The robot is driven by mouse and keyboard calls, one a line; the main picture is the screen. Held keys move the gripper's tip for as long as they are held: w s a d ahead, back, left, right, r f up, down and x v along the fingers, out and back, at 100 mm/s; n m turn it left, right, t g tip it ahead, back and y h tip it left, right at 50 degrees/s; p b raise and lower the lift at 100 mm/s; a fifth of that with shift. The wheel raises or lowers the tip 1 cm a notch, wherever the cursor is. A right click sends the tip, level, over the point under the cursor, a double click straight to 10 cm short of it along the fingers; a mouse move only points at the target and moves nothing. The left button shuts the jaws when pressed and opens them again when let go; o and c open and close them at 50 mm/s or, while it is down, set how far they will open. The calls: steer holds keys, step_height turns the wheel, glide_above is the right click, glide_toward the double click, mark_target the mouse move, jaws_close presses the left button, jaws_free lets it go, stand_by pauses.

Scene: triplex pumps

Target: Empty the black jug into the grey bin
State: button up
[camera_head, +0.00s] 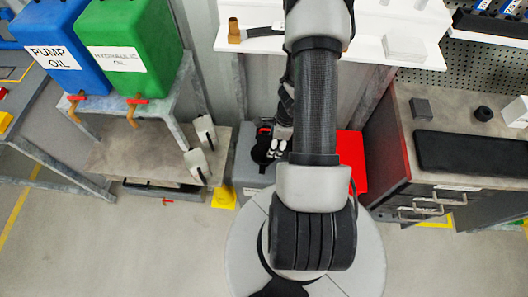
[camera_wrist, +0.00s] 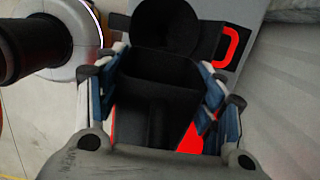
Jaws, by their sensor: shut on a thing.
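My gripper (camera_wrist: 158,95) is shut on the black jug (camera_wrist: 155,75), with blue-padded fingers on both sides of it in the wrist view. The jug's dark open top faces the camera; I cannot make out anything inside. Just beyond it is a round black part (camera_wrist: 165,25), which may be an opening or a funnel; it overlaps the grey bin (camera_wrist: 252,30) with a red handle (camera_wrist: 230,48). In the head view my gripper (camera_head: 279,146) is over the grey bin (camera_head: 243,170), right by a black round shape (camera_head: 262,150). My arm hides part of this area.
A red box (camera_head: 352,160) stands right of the grey bin. A white shelf (camera_head: 385,35) is behind. The floor in front at left is clear.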

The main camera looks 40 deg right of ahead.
steer(key=shift+w+a+r+g+h+p, duration=0.1)
steer(key=shift+w+r+g+h+p, duration=0.15)
steer(key=shift+p, duration=1.05)
